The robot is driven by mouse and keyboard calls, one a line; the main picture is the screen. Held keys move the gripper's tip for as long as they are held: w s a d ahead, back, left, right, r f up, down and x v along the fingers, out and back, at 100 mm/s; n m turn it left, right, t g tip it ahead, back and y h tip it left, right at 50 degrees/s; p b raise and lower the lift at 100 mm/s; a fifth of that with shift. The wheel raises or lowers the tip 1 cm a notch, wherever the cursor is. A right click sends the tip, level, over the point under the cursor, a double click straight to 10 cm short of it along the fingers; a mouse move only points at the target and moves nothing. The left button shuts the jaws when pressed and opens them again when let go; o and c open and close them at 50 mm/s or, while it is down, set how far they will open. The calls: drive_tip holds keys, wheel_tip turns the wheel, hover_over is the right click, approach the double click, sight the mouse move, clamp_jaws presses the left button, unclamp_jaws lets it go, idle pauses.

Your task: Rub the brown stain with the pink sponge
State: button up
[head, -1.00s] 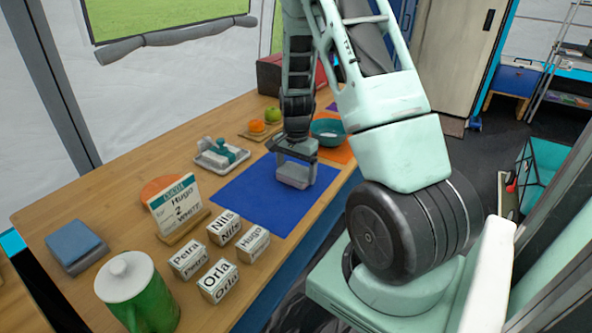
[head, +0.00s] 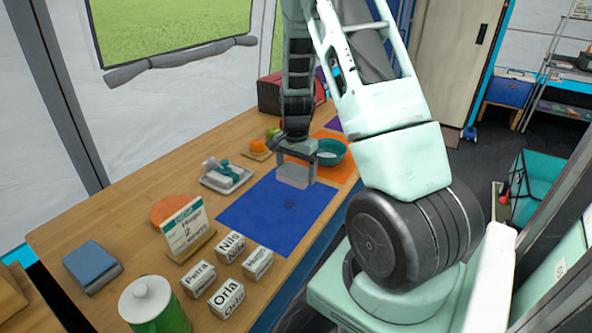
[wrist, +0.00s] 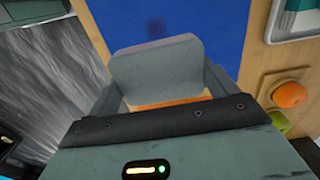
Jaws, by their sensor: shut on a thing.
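My gripper (head: 296,165) is shut on a block-shaped sponge (head: 293,175), which looks grey rather than pink in these pictures. It also shows in the wrist view (wrist: 155,65), between the two fingers. The sponge is over the far part of the blue mat (head: 250,205); I cannot tell whether it touches the mat.
A teal bowl (head: 331,152) on an orange mat stands just right of my gripper. A tray with a teal-handled item (head: 226,176) and an orange fruit (head: 258,146) are to the left.

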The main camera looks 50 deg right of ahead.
drive_tip(key=shift+r+p, duration=0.25)
drive_tip(key=shift+p, duration=0.8)
drive_tip(key=shift+a+p, duration=0.1)
drive_tip(key=shift+p, duration=0.8)
